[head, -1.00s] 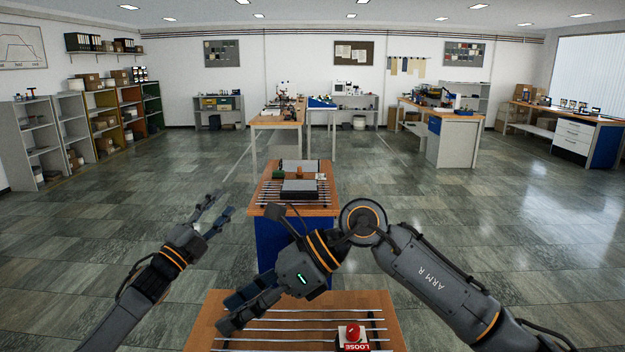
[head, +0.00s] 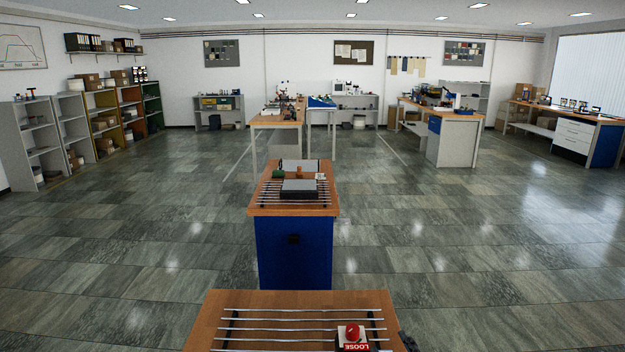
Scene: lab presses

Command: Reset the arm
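Neither of my grippers shows in the head view now. A small dark piece at the lower right edge of the near bench, beside the red knob, may be part of my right arm; I cannot tell. The near bench (head: 207,325) has a wooden top with a rack of metal rods (head: 290,320) on it. A red knob (head: 352,332) on a block labelled LOOSE stands at the rack's right side.
A blue bench (head: 294,255) with a wooden top stands ahead, bearing rods and a grey block (head: 299,188). Shelves (head: 35,140) line the left wall. Benches (head: 455,145) stand at the back right. The tiled floor (head: 450,250) is clear on both sides.

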